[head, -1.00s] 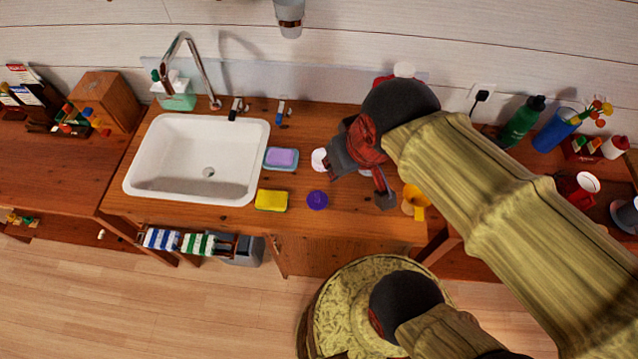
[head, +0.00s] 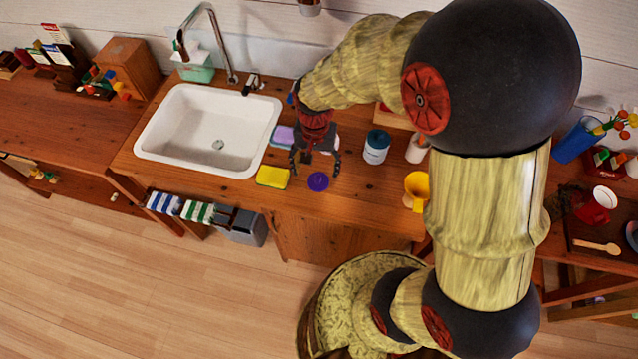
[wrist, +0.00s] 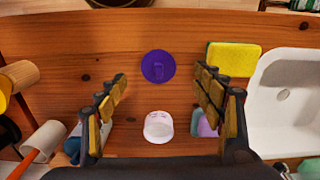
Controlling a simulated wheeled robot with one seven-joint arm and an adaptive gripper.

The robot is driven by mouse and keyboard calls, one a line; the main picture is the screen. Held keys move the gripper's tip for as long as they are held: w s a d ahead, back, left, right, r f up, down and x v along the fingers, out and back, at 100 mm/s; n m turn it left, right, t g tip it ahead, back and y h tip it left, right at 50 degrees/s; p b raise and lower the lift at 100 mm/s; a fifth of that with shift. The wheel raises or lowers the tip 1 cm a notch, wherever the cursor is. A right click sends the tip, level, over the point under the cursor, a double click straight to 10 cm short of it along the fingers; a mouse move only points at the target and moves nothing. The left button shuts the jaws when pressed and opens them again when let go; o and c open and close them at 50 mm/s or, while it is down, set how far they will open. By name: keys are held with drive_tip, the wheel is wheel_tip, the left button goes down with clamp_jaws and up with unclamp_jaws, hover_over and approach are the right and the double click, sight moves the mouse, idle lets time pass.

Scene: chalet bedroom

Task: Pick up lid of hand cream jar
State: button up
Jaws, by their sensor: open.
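A small round white jar (wrist: 158,127) stands on the wooden counter between my open fingers in the wrist view. Its top looks pale, and I cannot tell whether that is a separate lid. In the head view my gripper mostly hides it. A flat purple disc (wrist: 158,66) with a raised tab lies beyond the jar, also seen in the head view (head: 317,181); I cannot tell whether it is the jar's lid. My gripper (wrist: 158,85) is open and empty, pointing down above the counter. It also shows in the head view (head: 315,162), just behind the disc.
A yellow sponge (head: 272,177), a purple soap (head: 284,135) and the white sink (head: 208,130) are left of my gripper. The counter's front edge is close to the disc.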

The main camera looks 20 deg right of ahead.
sight(317, 180)
drive_tip(key=shift+f, duration=0.5)
drive_tip(key=shift+d+f+b, duration=0.15)
drive_tip(key=shift+f+b, duration=1.25)
drive_tip(key=shift+f, duration=2.1)
drive_tip(key=shift+c, duration=0.9)
drive_tip(key=c, duration=0.7)
